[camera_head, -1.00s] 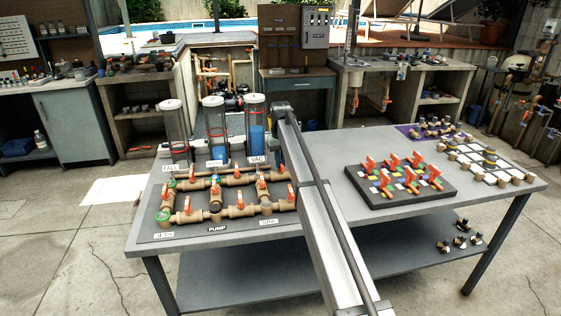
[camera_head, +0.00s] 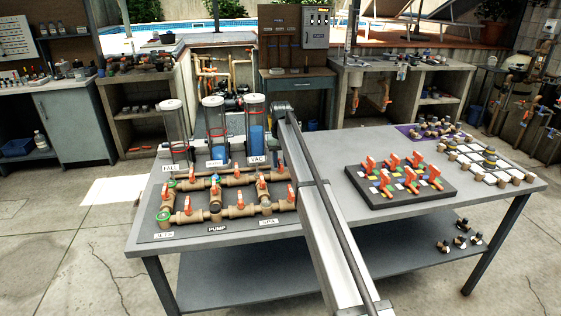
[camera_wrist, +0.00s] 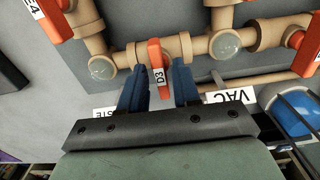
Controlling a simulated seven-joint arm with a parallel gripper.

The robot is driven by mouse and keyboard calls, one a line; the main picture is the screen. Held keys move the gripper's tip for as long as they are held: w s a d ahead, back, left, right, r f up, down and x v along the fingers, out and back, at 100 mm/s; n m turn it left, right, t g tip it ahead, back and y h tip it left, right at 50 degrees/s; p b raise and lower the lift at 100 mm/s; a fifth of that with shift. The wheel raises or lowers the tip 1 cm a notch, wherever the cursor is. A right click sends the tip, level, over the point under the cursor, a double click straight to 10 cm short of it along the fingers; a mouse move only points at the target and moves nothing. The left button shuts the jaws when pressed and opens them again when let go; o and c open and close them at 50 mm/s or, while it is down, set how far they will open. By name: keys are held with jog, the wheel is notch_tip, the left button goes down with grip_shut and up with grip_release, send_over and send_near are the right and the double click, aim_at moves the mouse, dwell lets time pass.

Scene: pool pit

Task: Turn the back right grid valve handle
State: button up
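A grid of tan pipes (camera_head: 228,212) with orange valve handles lies on a dark board at the left of the table. In the wrist view, one orange handle labelled D3 (camera_wrist: 155,62) stands on a tan pipe. My gripper (camera_wrist: 160,98) has two blue fingers, one on each side of the lower part of this handle. A gap shows beside the handle, so the fingers look open around it; contact is not clear. In the head view, my arm hides the gripper and part of the grid's back right.
Three clear columns, including the blue-filled VAC column (camera_head: 256,130), stand behind the grid. A blue column base (camera_wrist: 292,115) is at the right in the wrist view. Other orange handles (camera_wrist: 46,20) are near. A dark board with orange valves (camera_head: 400,185) lies right of my arm.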

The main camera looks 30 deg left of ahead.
aim_at(281, 162)
jog(key=shift+o, duration=0.4)
jog(key=shift+r, duration=0.1)
notch_tip(281, 162, up, 14)
jog(key=shift+f, duration=0.2)
dwell(0.6)
